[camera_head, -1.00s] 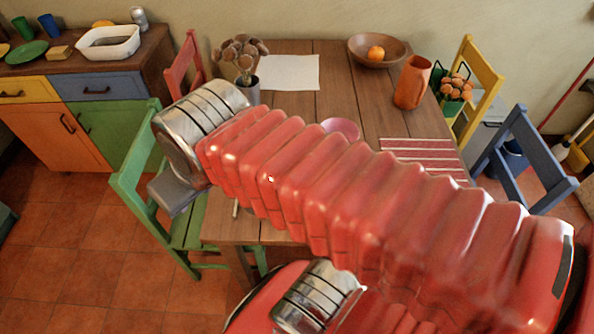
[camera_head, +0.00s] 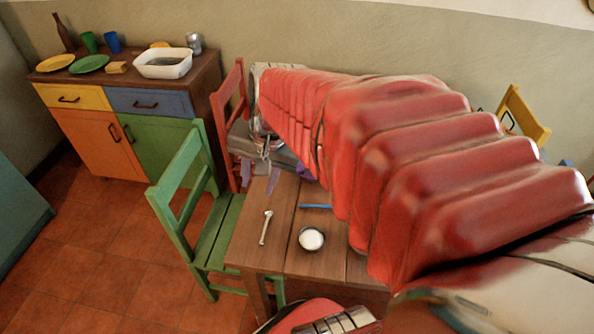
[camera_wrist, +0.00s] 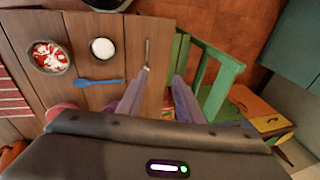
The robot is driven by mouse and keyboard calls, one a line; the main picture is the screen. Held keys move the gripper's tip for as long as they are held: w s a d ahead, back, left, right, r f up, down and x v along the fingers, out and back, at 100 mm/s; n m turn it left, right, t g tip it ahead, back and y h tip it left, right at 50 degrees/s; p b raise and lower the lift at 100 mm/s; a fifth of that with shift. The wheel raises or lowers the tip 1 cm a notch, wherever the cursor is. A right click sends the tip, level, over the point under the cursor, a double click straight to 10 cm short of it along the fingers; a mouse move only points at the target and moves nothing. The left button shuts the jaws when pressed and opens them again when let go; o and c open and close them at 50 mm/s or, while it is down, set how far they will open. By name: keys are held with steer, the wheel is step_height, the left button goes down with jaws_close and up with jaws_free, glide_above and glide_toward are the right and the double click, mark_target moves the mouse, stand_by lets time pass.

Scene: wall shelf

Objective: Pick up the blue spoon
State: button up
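The blue spoon (camera_head: 316,206) lies flat on the wooden table, partly covered by my arm in the head view. In the wrist view the blue spoon (camera_wrist: 98,82) shows whole, with its bowl end to the left. My gripper (camera_wrist: 160,77) has two purple fingers spread apart with nothing between them. The spoon lies left of the fingers in the wrist view, apart from them. In the head view my gripper (camera_head: 288,178) is above the table, behind and left of the spoon.
A small dark bowl with white contents (camera_head: 311,240) and a pale utensil (camera_head: 265,227) are near the spoon. A bowl with red and white contents (camera_wrist: 50,58) is farther left in the wrist view. A green chair (camera_head: 190,200) stands at the table's left side.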

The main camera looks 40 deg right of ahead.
steer(key=s+d+f+m+y, duration=0.1)
steer(key=d+f+m, duration=0.3)
steer(key=d, duration=0.4)
steer(key=s+d+f+m, duration=0.1)
steer(key=d+f+m, duration=0.4)
steer(key=d+m, duration=0.2)
steer(key=s+d+f+m+y, duration=0.1)
steer(key=d+f+m, duration=0.3)
steer(key=d, duration=0.5)
steer(key=shift+s+d+f+m+y, duration=0.15)
steer(key=shift+s+d+m+y, duration=0.2)
steer(key=shift+m, duration=0.55)
steer(key=shift+a+f, duration=0.1)
glide_toward(318, 206)
steer(key=shift+a+f, duration=0.4)
steer(key=shift+f, duration=0.3)
steer(key=shift+w+f, duration=0.15)
steer(key=shift+f, duration=0.15)
steer(key=shift+x, duration=2.6)
